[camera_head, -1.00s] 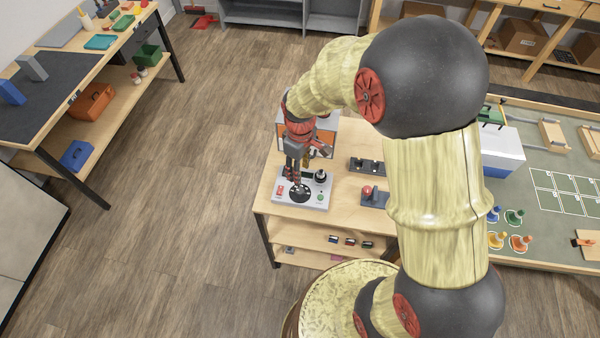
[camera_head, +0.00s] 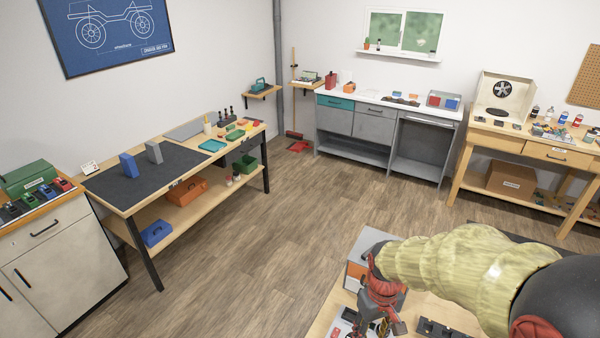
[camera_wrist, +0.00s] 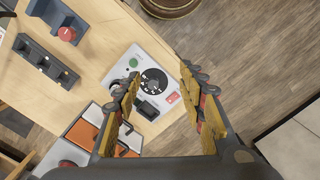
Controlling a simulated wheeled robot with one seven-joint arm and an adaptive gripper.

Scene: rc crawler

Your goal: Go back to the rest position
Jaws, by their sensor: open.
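My gripper (camera_wrist: 162,100) is open and empty in the wrist view, its two yellow-padded fingers spread apart. Between and beyond them, below the gripper, a light grey control box (camera_wrist: 135,75) with a black dial, a green button and a red switch sits on a wooden table (camera_wrist: 105,20). In the head view my gripper (camera_head: 372,326) is at the bottom edge, over the same table, and its fingertips are cut off. My arm reaches in from the lower right.
A grey-and-orange box (camera_wrist: 85,127) and a dark slotted block (camera_wrist: 45,60) stand close to the control box. A red-knobbed piece (camera_wrist: 66,33) is farther off. A workbench (camera_head: 195,205) stands at left, grey cabinets (camera_head: 355,122) at the back. The wooden floor (camera_head: 250,240) between is clear.

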